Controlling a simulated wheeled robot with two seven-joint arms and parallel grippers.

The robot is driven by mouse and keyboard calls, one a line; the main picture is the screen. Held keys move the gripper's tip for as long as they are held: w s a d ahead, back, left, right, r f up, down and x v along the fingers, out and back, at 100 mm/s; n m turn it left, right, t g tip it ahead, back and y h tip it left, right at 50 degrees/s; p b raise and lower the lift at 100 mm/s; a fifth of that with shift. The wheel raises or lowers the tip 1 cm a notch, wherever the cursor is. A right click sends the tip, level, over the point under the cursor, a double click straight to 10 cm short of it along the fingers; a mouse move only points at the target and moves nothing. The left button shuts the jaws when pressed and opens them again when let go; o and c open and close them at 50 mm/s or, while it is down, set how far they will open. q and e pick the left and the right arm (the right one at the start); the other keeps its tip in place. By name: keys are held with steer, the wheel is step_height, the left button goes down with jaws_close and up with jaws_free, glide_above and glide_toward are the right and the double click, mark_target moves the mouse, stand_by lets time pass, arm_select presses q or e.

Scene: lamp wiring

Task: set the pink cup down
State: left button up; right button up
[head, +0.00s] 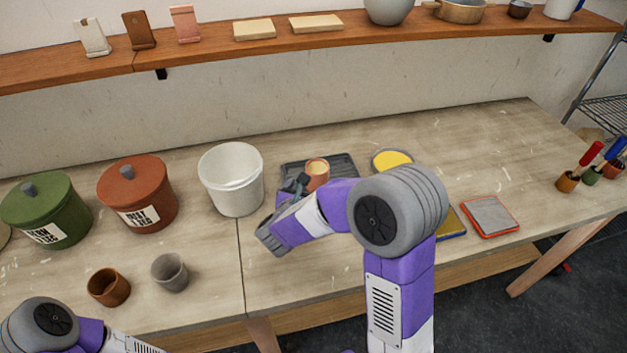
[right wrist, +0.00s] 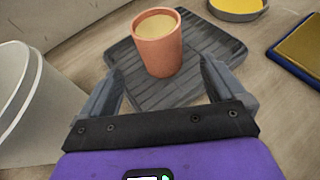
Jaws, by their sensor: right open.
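The pink cup (head: 317,176) stands upright on a dark grey ribbed tray (head: 343,163) on the table; its filling looks pale yellow. In the right wrist view the cup (right wrist: 158,52) stands on the ribbed tray (right wrist: 120,62), ahead of my right gripper (right wrist: 162,76). The two fingers are apart, with the cup's lower part in line with the gap and no finger visibly touching it. In the head view my right gripper (head: 295,190) is just left of and nearer than the cup, partly hidden by its own wrist. My left gripper is out of view; only part of that arm shows.
A white bucket (head: 232,190) stands close left of the right gripper. A yellow-filled dish (head: 392,159) is right of the tray. A brown cup (head: 109,288) and grey cup (head: 170,272) stand front left. A red-edged pad (head: 490,215) lies to the right.

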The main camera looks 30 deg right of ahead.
steer(key=v, duration=0.3)
steer(key=shift+s+a+r, duration=0.15)
steer(key=shift+s+a, duration=0.05)
stand_by(0.3)
